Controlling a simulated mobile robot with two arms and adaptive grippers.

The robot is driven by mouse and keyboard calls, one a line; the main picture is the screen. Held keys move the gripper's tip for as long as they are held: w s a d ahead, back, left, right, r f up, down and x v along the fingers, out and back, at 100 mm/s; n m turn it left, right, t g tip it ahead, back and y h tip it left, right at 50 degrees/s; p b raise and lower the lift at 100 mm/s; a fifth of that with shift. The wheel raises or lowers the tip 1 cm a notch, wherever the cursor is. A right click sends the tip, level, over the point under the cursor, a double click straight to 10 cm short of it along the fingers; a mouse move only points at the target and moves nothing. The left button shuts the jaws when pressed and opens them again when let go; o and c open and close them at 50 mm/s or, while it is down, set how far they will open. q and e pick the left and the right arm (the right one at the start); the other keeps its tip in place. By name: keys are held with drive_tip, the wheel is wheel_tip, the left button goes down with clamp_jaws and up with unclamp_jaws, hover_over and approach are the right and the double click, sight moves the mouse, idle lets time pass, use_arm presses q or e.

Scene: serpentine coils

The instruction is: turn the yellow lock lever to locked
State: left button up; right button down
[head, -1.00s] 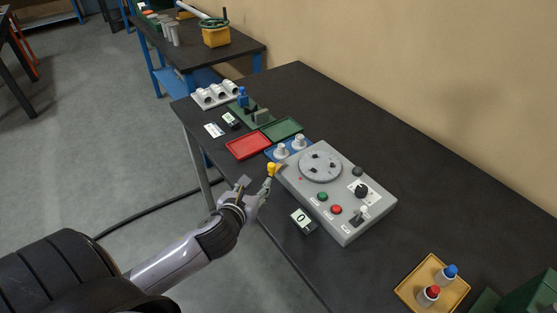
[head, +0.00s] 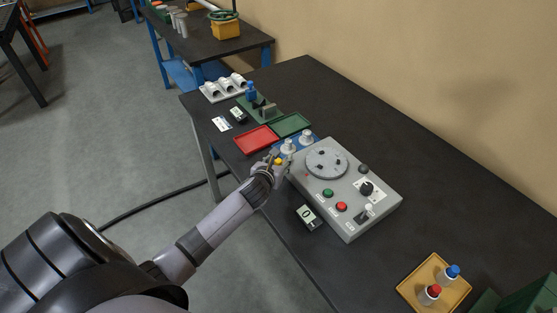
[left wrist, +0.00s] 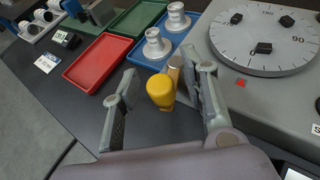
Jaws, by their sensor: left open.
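In the head view the gripper partly hides the knob. The right gripper is out of view.
A blue tray with white spools (left wrist: 158,46) lies just beyond the lever. A red tray (head: 256,139) and a green tray (head: 291,124) lie further left. The box carries a round dial (head: 326,164), buttons and a switch. A small counter (head: 308,217) sits at the table's front edge.

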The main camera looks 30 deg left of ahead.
use_arm(q)
drive_tip(key=shift+c, duration=0.6)
clamp_jaws()
idle(0.4)
